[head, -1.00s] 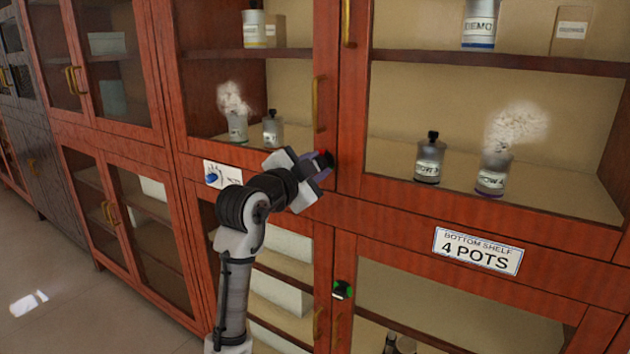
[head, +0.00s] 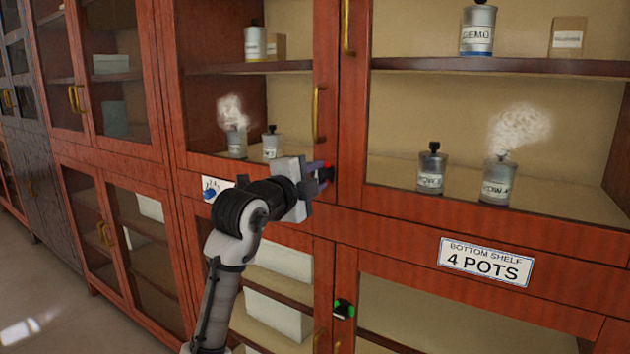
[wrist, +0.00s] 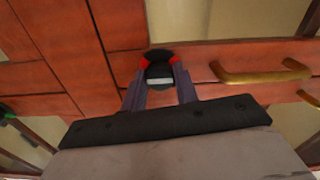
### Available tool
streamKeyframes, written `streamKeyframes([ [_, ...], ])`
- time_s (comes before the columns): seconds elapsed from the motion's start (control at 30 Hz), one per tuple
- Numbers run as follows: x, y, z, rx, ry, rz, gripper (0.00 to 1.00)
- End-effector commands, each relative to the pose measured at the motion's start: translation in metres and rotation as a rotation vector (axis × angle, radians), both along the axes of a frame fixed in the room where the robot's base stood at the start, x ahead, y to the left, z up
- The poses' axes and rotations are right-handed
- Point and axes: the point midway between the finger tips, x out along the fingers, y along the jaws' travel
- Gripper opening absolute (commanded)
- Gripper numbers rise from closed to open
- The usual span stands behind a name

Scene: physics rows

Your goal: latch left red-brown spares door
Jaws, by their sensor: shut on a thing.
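A black latch knob with red marks (head: 328,173) sits low on the red-brown frame between the two upper glass doors. My gripper (head: 322,173) reaches it from the left, with its purple fingers at the knob. In the wrist view, the fingers of my gripper (wrist: 160,80) are shut on the latch knob (wrist: 159,57), one on each side, with a pale grey bar between them and red showing at both sides. The upper left door (head: 318,60) has a brass handle (head: 319,112) and appears flush with its frame. Which door is labelled spares cannot be read.
A second latch knob with green (head: 343,309) sits below, between the lower doors. A "BOTTOM SHELF 4 POTS" sign (head: 486,261) is at right. A dial card (head: 216,188) is partly hidden by my arm. Several pots stand behind the glass. Floor is open at lower left.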

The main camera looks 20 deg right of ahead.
Motion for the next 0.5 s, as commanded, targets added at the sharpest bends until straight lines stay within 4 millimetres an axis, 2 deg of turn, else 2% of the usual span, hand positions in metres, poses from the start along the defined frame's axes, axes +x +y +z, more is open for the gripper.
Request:
streamKeyframes([
  [0.4, -0.0002, -0.0004, 0.0001, 0.005, -0.007, -0.001, 0.07],
  [0.43, -0.0003, -0.0005, 0.0001, 0.005, -0.007, -0.001, 0.32],
  [0.5, -0.0003, -0.0005, 0.0002, 0.005, -0.006, -0.001, 0.41],
])
